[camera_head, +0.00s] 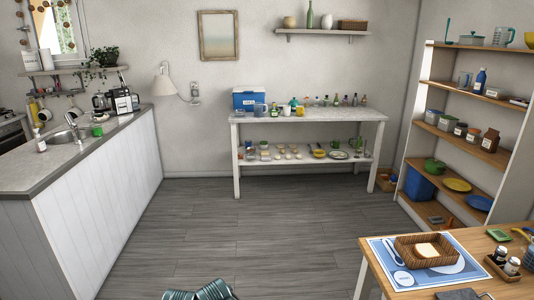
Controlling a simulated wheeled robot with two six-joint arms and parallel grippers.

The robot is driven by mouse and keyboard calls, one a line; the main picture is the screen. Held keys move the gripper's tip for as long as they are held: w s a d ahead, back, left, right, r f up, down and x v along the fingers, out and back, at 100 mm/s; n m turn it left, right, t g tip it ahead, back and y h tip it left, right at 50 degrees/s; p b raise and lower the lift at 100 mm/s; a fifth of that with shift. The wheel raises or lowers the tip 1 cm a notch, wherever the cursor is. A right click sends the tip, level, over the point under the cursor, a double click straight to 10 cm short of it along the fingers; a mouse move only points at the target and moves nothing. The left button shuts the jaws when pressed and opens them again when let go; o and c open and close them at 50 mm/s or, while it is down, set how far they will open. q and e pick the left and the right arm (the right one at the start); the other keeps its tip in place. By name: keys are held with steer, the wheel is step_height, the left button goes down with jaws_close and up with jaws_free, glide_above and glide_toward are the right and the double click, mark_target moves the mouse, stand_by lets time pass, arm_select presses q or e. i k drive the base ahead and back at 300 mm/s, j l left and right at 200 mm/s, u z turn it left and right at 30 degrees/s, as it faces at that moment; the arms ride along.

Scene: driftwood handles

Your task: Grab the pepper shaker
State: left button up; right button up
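A small dark holder (501,270) on the wooden table at the lower right carries small shakers with metal-looking tops. One shaker (501,254) stands toward the back of the holder and another (512,266) toward the front. I cannot tell from their tops and bodies which one is the pepper shaker.
The wooden table (455,238) also bears a wicker basket (405,244) on a blue mat. A shelf unit (413,128) stands behind it. A white worktable (375,117) is at the back, a sink counter (20,182) at left. The grey floor (245,230) between is clear.

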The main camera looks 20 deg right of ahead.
mark_target(500, 253)
steer(key=i+l+z, duration=0.1)
steer(key=i+z, duration=0.15)
steer(key=i, duration=1.05)
steer(key=i+j+z, duration=0.1)
steer(key=i+z, duration=0.15)
steer(key=i, duration=1)
steer(key=z, duration=4.05)
